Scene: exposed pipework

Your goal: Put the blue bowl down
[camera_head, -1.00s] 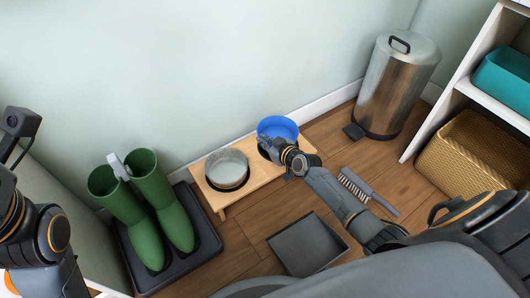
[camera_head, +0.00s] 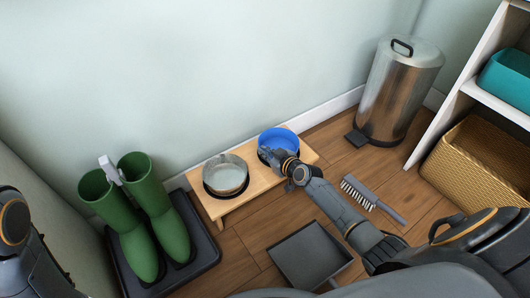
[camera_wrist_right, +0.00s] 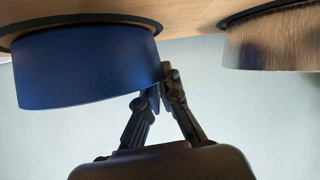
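The blue bowl (camera_head: 279,137) is at the right-hand round opening of the low wooden stand (camera_head: 243,202), and its near edge is behind my right gripper. It also shows in the right wrist view (camera_wrist_right: 85,68), against the stand's dark ring; I cannot tell whether it is fully seated. My right gripper (camera_head: 273,158) is at the bowl's near side. In the wrist view its fingers (camera_wrist_right: 161,82) come together at the bowl's wall and appear shut on it.
A metal bowl (camera_head: 226,174) sits in the stand's left opening. Green boots (camera_head: 139,218) stand on a dark tray (camera_head: 203,244) to the left. A dustpan (camera_head: 308,254), brush (camera_head: 372,198), steel bin (camera_head: 397,92) and wicker basket (camera_head: 472,165) are around the right side.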

